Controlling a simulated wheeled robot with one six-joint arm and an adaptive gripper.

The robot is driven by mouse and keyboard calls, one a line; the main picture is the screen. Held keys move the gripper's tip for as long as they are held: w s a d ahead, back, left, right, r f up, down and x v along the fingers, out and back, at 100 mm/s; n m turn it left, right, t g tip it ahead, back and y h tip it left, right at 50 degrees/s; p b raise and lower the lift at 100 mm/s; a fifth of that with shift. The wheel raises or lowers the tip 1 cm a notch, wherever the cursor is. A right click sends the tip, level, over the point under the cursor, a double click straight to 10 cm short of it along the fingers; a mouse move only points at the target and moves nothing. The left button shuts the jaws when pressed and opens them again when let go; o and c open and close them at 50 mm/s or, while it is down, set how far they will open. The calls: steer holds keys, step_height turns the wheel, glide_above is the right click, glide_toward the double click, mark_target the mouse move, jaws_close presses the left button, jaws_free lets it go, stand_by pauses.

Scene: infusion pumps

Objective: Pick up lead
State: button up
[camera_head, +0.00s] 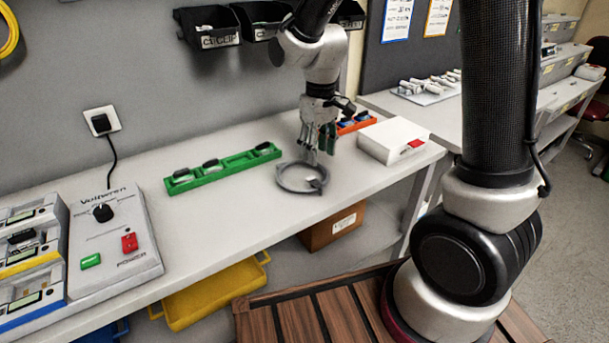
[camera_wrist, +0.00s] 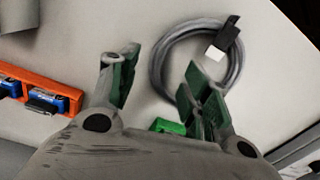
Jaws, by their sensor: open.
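The lead (camera_head: 302,178) is a coiled grey cable lying on the white table, near its front edge. It also shows in the wrist view (camera_wrist: 157,62), with a dark plug (camera_wrist: 229,33) and a small white tag or block (camera_wrist: 214,53) on the coil's right side. My gripper (camera_head: 319,148) is above the table, just over the back of the coil. In the wrist view my gripper (camera_wrist: 160,88) is open and empty, its green-lined fingers spread. The right finger overlaps part of the coil and hides it; I cannot tell whether they touch.
A green rack (camera_head: 225,170) with dark items lies left of the lead. An orange rack (camera_head: 352,124) and a white box (camera_head: 393,140) stand to its right. A Volteren power unit (camera_head: 110,236) is at the left. Black bins (camera_head: 262,20) hang on the wall.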

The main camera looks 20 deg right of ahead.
step_height(320, 180, down, 4)
steer(key=shift+w+r, duration=0.1)
steer(key=shift+r, duration=0.15)
steer(key=shift+c, duration=0.5)
jaws_close()
step_height(320, 180, up, 10)
